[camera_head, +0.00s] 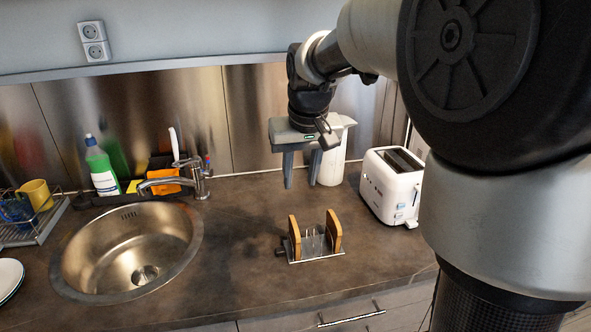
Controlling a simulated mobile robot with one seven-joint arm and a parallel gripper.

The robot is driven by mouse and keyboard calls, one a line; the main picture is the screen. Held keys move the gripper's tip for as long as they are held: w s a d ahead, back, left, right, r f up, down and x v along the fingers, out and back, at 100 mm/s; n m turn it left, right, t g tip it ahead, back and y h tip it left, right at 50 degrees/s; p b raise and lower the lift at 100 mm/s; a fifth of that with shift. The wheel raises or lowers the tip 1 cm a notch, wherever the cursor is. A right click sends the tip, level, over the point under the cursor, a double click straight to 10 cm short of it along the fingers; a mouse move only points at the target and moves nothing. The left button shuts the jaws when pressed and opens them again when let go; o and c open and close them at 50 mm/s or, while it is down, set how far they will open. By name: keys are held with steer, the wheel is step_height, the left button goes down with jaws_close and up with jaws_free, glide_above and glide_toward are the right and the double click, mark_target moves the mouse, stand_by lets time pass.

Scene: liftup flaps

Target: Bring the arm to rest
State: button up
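My gripper (300,184) hangs above the dark counter, pointing down, in the upper middle of the view. Its two grey fingers are apart and nothing shows between them. It appears clear of the counter and of the things on it. My arm enters from the right and reaches across to the gripper, hiding part of the right side.
A white toaster (391,190) stands right of my gripper, and a white jug (332,165) shows behind it. A small rack (316,246) with upright wooden boards is on the counter (240,255) in front. The sink (110,250), faucet (197,176) and green bottle (102,165) are left.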

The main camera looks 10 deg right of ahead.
steer(key=shift+r, duration=0.1)
steer(key=s+r+t+p, duration=0.1)
steer(key=s+r+p, duration=0.3)
steer(key=s, duration=0.7)
steer(key=s+r+t+p, duration=0.1)
steer(key=s+r+p, duration=0.3)
steer(key=s, duration=0.8)
steer(key=shift+s+r+p, duration=0.15)
steer(key=shift+r+p, duration=0.25)
steer(key=shift+r, duration=0.2)
